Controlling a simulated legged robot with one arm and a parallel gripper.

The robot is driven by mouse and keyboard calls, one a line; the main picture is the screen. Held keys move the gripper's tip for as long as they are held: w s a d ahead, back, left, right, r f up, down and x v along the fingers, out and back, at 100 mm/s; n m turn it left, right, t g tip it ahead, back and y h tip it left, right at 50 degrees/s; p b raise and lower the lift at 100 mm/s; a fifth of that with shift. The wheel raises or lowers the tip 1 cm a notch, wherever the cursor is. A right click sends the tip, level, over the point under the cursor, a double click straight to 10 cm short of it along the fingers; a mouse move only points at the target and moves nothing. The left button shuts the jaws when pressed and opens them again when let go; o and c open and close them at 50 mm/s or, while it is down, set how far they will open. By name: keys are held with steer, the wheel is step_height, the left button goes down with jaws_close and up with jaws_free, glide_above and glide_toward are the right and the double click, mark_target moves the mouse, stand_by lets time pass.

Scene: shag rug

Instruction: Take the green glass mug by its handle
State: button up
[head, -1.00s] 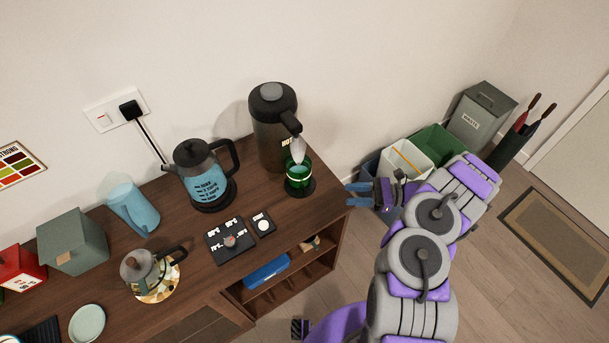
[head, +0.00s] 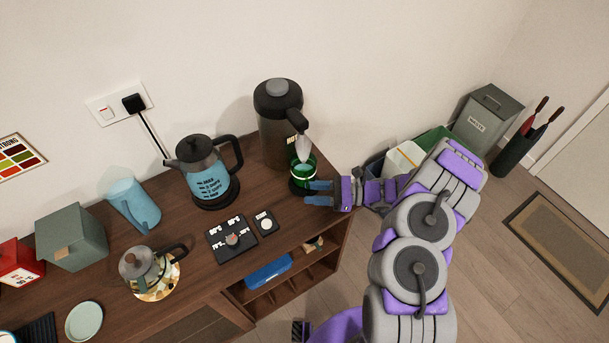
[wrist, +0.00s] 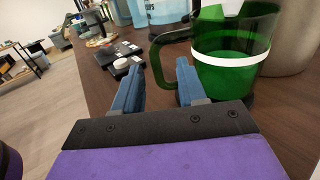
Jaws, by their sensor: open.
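The green glass mug (head: 303,172) stands upright on a dark round base under the spout of a dark urn at the right end of the cabinet. A white band circles it, and it shows large in the wrist view (wrist: 228,75). Its handle (wrist: 162,62) points left in the wrist view, beyond the fingertips. My gripper (head: 309,192) is open and empty, just in front of the mug in the head view. In the wrist view its blue fingers (wrist: 158,78) point toward the handle, with the mug's body beside the right finger. I cannot tell whether a finger touches the mug.
The urn (head: 276,130) stands right behind the mug. A blue kettle (head: 209,182) is to its left. A black button panel (head: 231,239) and a small black pad (head: 266,223) lie in front. The cabinet's right edge is below my gripper.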

steer(key=shift+a+r+b, duration=0.15)
steer(key=shift+a+b, duration=0.2)
steer(key=shift+a, duration=1.6)
steer(key=shift+s+d, duration=0.1)
jaws_close()
